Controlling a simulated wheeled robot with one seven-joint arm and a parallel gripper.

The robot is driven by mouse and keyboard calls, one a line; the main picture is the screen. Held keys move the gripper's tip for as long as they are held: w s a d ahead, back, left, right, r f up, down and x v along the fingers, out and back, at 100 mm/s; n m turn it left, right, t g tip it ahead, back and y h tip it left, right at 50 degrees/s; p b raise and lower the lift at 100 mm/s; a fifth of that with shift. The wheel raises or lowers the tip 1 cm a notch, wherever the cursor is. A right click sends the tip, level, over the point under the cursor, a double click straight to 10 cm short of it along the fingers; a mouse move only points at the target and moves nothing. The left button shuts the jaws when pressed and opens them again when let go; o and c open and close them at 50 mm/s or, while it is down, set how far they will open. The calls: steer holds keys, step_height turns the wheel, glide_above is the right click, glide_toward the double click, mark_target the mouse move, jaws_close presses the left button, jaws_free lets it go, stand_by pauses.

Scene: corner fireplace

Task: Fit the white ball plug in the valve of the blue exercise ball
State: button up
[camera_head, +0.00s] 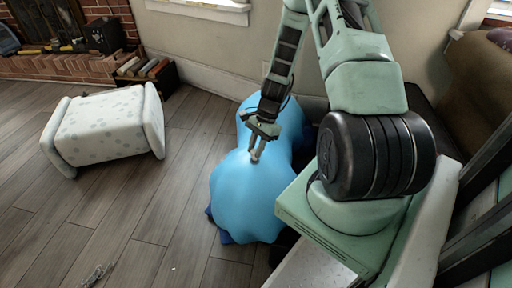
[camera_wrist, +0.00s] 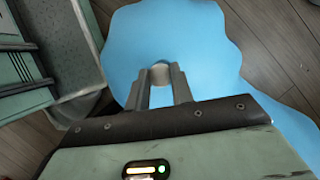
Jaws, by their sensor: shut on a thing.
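The blue exercise ball (camera_head: 240,195) lies on the floor in the middle of the head view, its shape slumped and uneven. It also fills the upper part of the wrist view (camera_wrist: 200,35). My gripper (camera_head: 255,155) is over the ball's upper surface, pointing down. In the wrist view my gripper (camera_wrist: 160,76) is shut on a small whitish plug (camera_wrist: 160,72) between its fingertips. The plug's tip is at or very near the blue surface; I cannot tell whether it touches. The valve is not visible and may be hidden under the plug and fingers.
A white spotted ottoman (camera_head: 108,125) lies on the floor to the left. The pale wall and baseboard (camera_head: 215,75) stand close behind the ball. Floor at the front left is mostly clear.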

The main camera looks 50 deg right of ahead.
steer(key=shift+f+b, duration=0.6)
steer(key=shift+f, duration=0.75)
stand_by(0.5)
steer(key=o, duration=1)
steer(key=shift+o, duration=0.2)
steer(key=p+v, duration=0.5)
steer(key=v, duration=1.2)
steer(key=shift+r, duration=0.25)
